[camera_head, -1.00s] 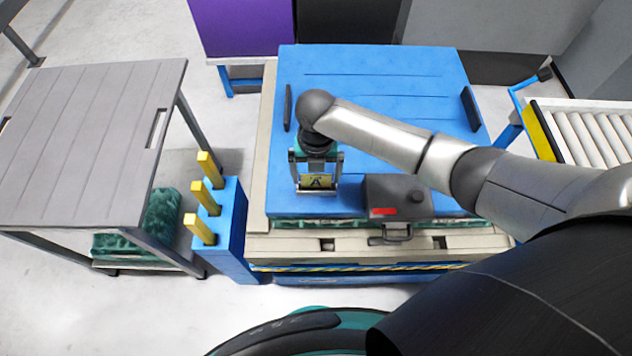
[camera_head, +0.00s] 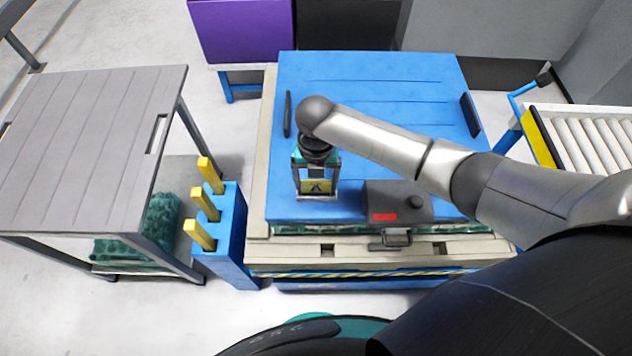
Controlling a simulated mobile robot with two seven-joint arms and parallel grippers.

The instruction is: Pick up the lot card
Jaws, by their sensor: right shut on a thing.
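My right gripper (camera_head: 317,190) reaches down over the front left part of the blue board (camera_head: 375,140). It is shut on the lot card (camera_head: 318,187), a small yellow card with a dark mark, seen between its fingers. The card's lower edge is at or just above the blue surface; I cannot tell if it touches. My left gripper is not in view.
A dark box with a red label (camera_head: 384,216) sits at the board's front edge, right of the gripper. A blue holder (camera_head: 228,235) with yellow pegs stands left. A grey table (camera_head: 85,140) is farther left, a roller conveyor (camera_head: 590,135) at right.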

